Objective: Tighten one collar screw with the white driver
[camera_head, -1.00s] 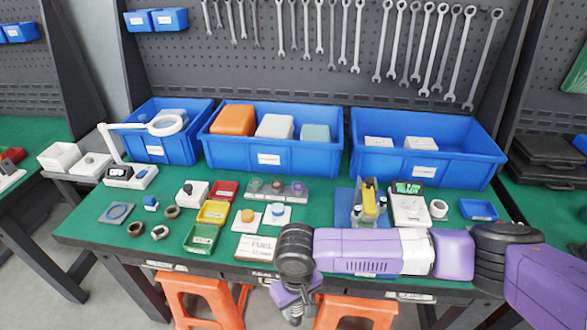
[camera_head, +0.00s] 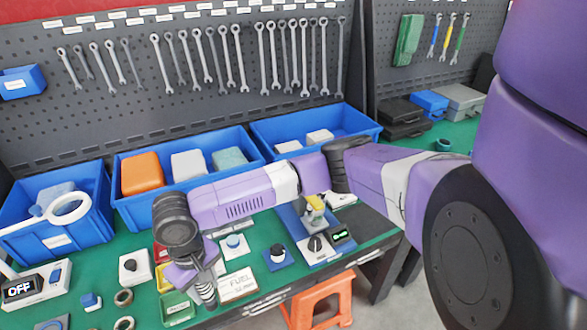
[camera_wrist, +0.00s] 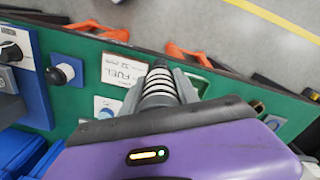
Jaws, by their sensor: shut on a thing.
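My gripper (camera_head: 203,277) points down above the front of the bench, just left of the FUEL card (camera_head: 239,288) in the head view. In the wrist view, its grey fingers (camera_wrist: 160,92) are shut around a slim ribbed thing (camera_wrist: 159,78) with dark and pale bands. I cannot tell whether this is the white driver, as its far end is hidden or too small. I can make out no collar screw. A stand with a yellow-topped part (camera_head: 314,208) is on a blue base to the right, partly behind my arm.
A black knob on a blue base (camera_head: 277,257) and a blue-and-white dial (camera_head: 234,243) stand close by. A green tray (camera_head: 176,310) is left of my gripper. Blue bins (camera_head: 135,198) line the back. An orange stool (camera_head: 322,293) stands by the bench front.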

